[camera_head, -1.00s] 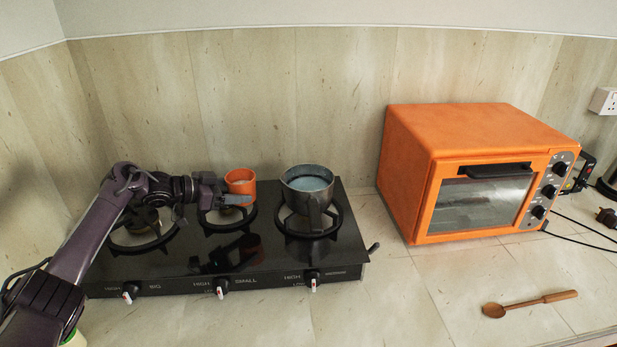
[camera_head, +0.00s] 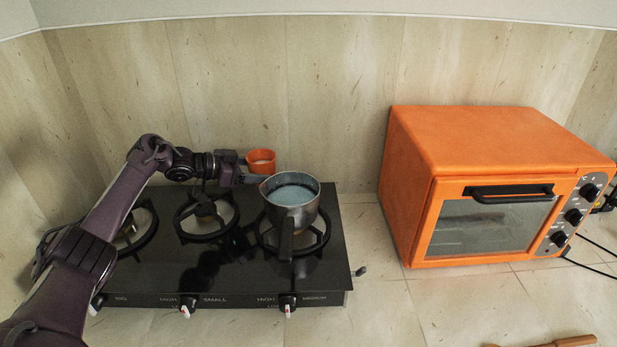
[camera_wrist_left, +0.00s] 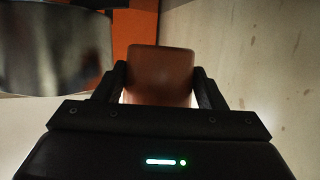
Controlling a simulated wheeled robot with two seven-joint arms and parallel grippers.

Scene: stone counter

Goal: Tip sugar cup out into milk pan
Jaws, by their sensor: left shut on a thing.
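The orange sugar cup (camera_head: 261,157) is upright, raised behind and left of the pan, with pale contents at its mouth. My left gripper (camera_head: 243,165) is shut on it, its arm reaching in from the left. In the left wrist view the cup's side (camera_wrist_left: 160,72) fills the space between the two fingers (camera_wrist_left: 160,85). The metal milk pan (camera_head: 290,208) stands on the right burner with pale bluish milk in it, its handle toward me. In the left wrist view a blurred metal surface (camera_wrist_left: 52,45) at upper left looks like the pan. My right gripper is not in view.
The black stove (camera_head: 215,270) has free left and middle burners. An orange oven (camera_head: 420,180) stands to the right, with bare counter (camera_head: 380,300) in front. A wooden spoon (camera_head: 575,341) is partly cut off at the lower right. The wall is close behind.

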